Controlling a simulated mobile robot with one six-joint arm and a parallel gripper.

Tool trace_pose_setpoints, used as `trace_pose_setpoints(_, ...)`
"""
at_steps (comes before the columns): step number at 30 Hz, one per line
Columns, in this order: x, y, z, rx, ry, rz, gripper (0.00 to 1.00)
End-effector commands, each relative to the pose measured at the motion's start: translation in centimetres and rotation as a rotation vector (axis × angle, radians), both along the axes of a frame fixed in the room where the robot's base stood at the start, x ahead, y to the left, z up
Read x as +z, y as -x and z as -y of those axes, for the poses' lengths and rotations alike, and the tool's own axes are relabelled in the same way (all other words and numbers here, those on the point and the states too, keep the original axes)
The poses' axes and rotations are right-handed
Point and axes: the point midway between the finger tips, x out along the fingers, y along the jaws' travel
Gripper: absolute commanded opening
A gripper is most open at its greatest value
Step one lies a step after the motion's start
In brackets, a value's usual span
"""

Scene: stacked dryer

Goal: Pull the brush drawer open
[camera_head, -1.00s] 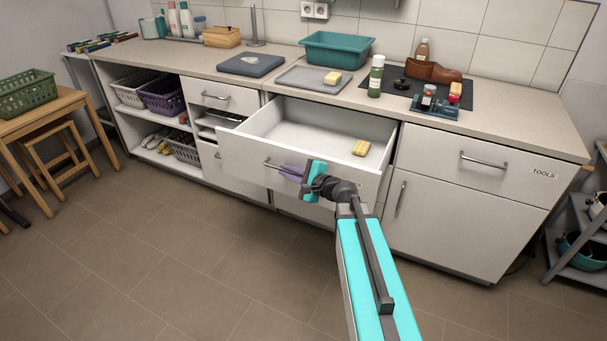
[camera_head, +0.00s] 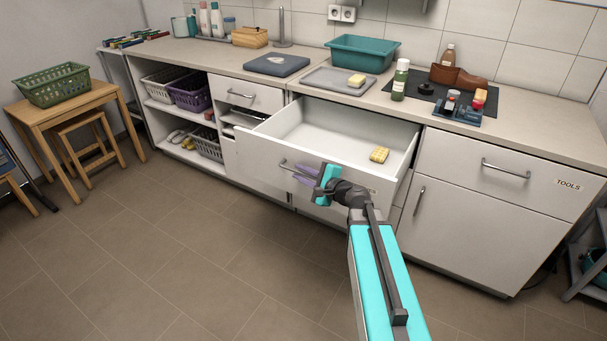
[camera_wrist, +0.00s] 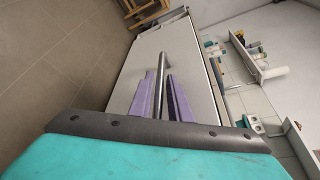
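The brush drawer (camera_head: 300,166) is a white drawer pulled well out of the cabinet under the counter. A yellow brush or sponge (camera_head: 379,154) lies inside it on the right. The drawer's metal bar handle (camera_head: 286,163) is on its front, and it also shows in the wrist view (camera_wrist: 163,61). My gripper (camera_head: 304,174) is at this handle, with its purple fingers (camera_wrist: 162,92) on either side of the bar. The fingers look slightly apart, with a narrow gap around the bar. Whether one touches it is hard to tell.
A closed drawer marked TOOLS (camera_head: 500,172) is to the right. The counter (camera_head: 250,88) holds a teal basin (camera_head: 362,53), a grey tray (camera_head: 335,80), bottles and a shoe. A wooden table (camera_head: 75,112) with a green basket stands far left. The floor in front is clear.

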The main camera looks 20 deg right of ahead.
Motion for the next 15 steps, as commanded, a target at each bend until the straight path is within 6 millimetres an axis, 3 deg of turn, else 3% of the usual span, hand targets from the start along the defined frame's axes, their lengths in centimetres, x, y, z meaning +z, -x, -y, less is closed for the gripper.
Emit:
trace_pose_setpoints(8, 0.1, 0.6, 0.3, -0.002, 0.001, 0.0, 0.17)
trace_pose_setpoints(15, 0.5, 2.4, 1.2, -0.004, 0.001, 0.0, 0.17)
